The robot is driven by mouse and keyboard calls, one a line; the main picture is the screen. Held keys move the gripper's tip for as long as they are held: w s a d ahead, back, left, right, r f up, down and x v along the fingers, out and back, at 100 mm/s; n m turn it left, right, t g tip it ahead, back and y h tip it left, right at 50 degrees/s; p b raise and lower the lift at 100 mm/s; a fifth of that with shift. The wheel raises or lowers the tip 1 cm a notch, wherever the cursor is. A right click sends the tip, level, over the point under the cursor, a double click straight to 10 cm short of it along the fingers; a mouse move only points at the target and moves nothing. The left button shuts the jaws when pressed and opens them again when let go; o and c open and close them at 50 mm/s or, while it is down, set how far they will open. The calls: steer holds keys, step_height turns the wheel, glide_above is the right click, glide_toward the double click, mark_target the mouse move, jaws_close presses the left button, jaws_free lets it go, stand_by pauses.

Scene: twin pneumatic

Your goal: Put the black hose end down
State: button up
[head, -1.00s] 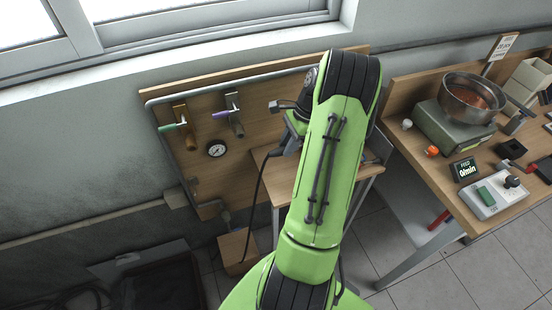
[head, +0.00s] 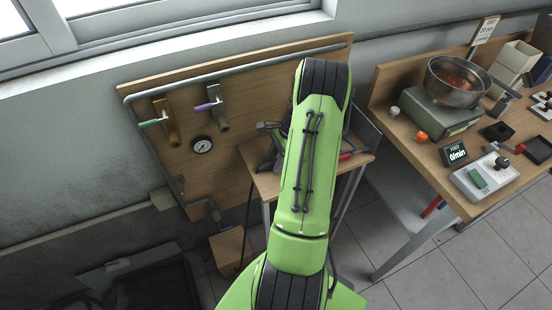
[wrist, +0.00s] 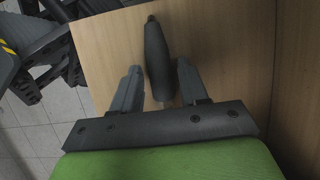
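The black hose end (wrist: 156,50) shows in the wrist view as a dark, rounded, tapering piece over the wooden top of the small table (wrist: 105,45). It appears to lie on that top. My gripper (wrist: 158,72) has one finger on each side of it, with a visible gap at both sides, so it looks open around the hose end. In the head view my gripper (head: 270,135) is low at the small table (head: 252,157), partly hidden by my green arm. The hose end itself cannot be made out there.
A wooden wall panel (head: 240,88) with a gauge (head: 201,145), a green-tipped valve (head: 165,122) and a purple-tipped valve (head: 216,106) stands behind. A red item (head: 346,156) lies on the small table. A workbench (head: 440,180) with a metal bowl (head: 458,93) is at right.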

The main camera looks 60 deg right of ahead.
steer(key=shift+o, duration=0.4)
steer(key=shift+r, duration=0.2)
steer(key=p+v, duration=0.4)
steer(key=v, duration=0.8)
step_height(320, 180, up, 6)
steer(key=n+h, duration=0.1)
steer(key=n, duration=0.3)
glide_above(266, 163)
steer(key=w+a+r+n+h, duration=0.2)
steer(key=a+r+n, duration=0.45)
steer(key=a, duration=0.55)
steer(key=s+a+r+n+t, duration=0.1)
steer(key=s+a+r+n, duration=0.1)
steer(key=s+a+n, duration=0.4)
steer(key=s+a+r+n+t, duration=0.2)
steer(key=s+a+n, duration=0.5)
steer(key=a, duration=0.4)
steer(key=shift+s+a+r+n+h, duration=0.25)
steer(key=shift+r+n+h, duration=0.15)
steer(key=shift+r, duration=0.1)
steer(key=shift+w, duration=0.1)
